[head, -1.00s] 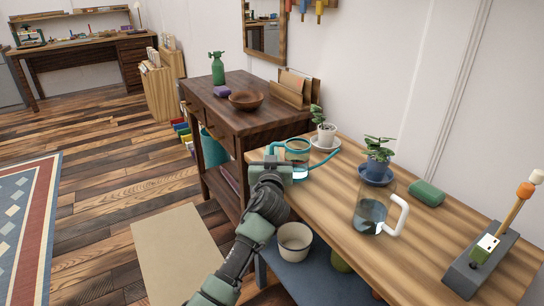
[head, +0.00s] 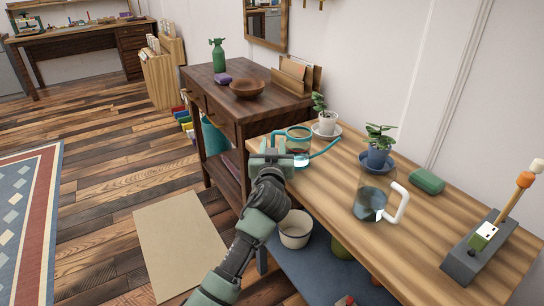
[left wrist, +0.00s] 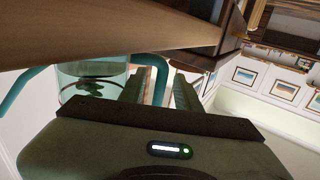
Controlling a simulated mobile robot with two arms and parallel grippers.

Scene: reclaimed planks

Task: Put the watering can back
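The watering can (head: 298,139) has a clear body, a teal rim, a teal handle and a long teal spout pointing right. It stands on the light wooden table near its left end. My left gripper (head: 271,151) is at the can's near left side and hides part of it. In the left wrist view, my gripper's fingers (left wrist: 160,88) are apart, with the can's teal handle (left wrist: 158,70) showing between them. I cannot tell whether they touch it. The can's clear body (left wrist: 90,82) is left of the fingers there. My right gripper is not in view.
A cream pot (head: 296,230) sits on the lower shelf.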

